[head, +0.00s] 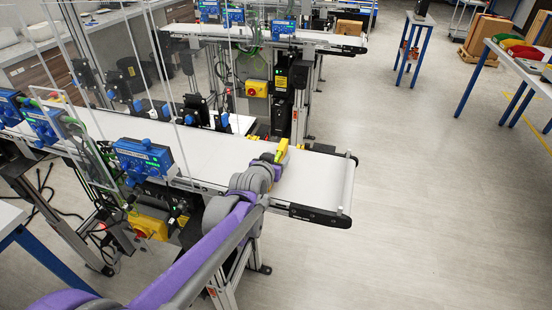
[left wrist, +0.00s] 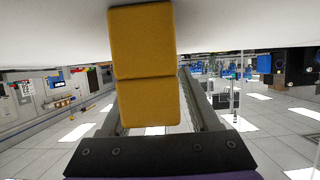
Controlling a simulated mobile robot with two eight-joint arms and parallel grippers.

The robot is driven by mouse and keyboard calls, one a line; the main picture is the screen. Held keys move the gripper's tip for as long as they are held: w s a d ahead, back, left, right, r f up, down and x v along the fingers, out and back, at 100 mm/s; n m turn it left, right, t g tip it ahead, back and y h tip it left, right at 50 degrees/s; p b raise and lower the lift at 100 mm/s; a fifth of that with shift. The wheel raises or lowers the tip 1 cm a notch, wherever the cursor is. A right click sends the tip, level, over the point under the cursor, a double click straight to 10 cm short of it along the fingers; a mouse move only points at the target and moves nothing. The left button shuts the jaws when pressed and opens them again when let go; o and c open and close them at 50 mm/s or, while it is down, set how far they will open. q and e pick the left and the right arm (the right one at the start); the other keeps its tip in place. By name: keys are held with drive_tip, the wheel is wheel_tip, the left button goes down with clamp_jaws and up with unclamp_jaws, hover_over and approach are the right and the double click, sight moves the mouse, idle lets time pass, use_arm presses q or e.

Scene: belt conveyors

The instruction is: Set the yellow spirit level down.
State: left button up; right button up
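The yellow spirit level (head: 282,151) is on or just above the white belt of the near conveyor, towards its right end. I cannot tell for sure whether it touches the belt. My left gripper (head: 274,160) reaches over the belt from the front, with the level at its fingertips. In the left wrist view the level (left wrist: 146,50) shows as an orange-yellow block between the two fingers (left wrist: 152,95), which appear shut on it. Its far end lies against the white surface at the top of the picture. My right gripper is not in view.
The near conveyor's belt (head: 318,178) is bare to the right of the level, up to the end roller (head: 348,183). A blue sensor box (head: 144,158) stands on the conveyor's front edge to the left. A second conveyor (head: 250,34) runs behind. The floor at right is open.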

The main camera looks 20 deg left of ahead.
use_arm(q)
drive_tip(key=v, duration=1.1)
